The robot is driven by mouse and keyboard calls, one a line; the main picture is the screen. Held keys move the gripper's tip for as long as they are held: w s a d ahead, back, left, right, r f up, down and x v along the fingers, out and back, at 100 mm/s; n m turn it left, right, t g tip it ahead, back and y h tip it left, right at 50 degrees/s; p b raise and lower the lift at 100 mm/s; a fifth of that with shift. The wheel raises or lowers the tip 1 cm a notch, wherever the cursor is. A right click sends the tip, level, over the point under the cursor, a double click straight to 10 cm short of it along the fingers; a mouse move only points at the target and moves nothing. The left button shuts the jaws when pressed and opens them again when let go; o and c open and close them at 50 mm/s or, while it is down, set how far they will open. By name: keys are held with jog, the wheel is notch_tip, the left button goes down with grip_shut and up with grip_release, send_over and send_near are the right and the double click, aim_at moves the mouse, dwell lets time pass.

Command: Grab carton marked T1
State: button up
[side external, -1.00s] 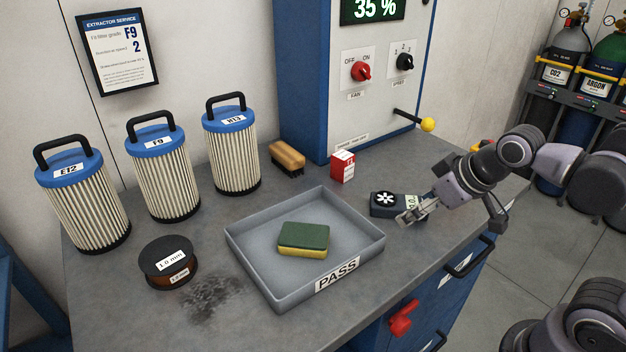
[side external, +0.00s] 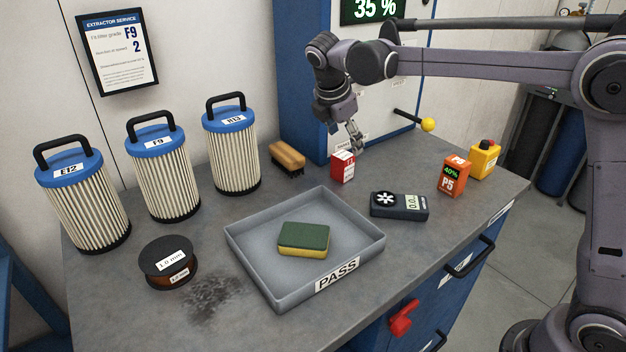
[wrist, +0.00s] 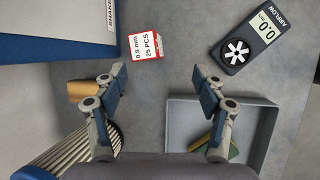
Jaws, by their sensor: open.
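A small red and white carton (side external: 342,168) stands upright on the bench near the blue cabinet. In the wrist view the carton (wrist: 145,47) shows a label reading "0.8 mm 25 PCS"; I cannot read a T1 mark on it. My gripper (side external: 356,148) hangs pointing down, close above and behind the carton in the side view. In the wrist view my gripper (wrist: 157,77) has its fingers wide apart with nothing between them, and the carton lies beyond the fingertips, a little left of centre.
A wooden brush (side external: 287,158) lies left of the carton. A grey PASS tray (side external: 250,262) holding a green-yellow sponge (side external: 304,239) is in front. A yellow-knobbed lever (side external: 427,124) juts from the cabinet.

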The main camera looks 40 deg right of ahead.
aim_at(340, 156)
jog(key=w+f+n, duration=0.1)
jog(key=f, duration=0.1)
jog(key=w+d+f+n, duration=0.1)
jog(key=f, duration=0.1)
jog(key=w+d+f+h, duration=0.1)
jog(key=w+f, duration=0.1)
jog(key=shift+w+f+n+g, duration=0.1)
jog(key=shift+f+n+g, duration=0.2)
jog(key=shift+n+g, duration=0.1)
jog(key=shift+x, duration=2.65)
jog(key=shift+a+f, duration=0.1)
jog(key=shift+a, duration=0.05)
jog(key=c, duration=1.3)
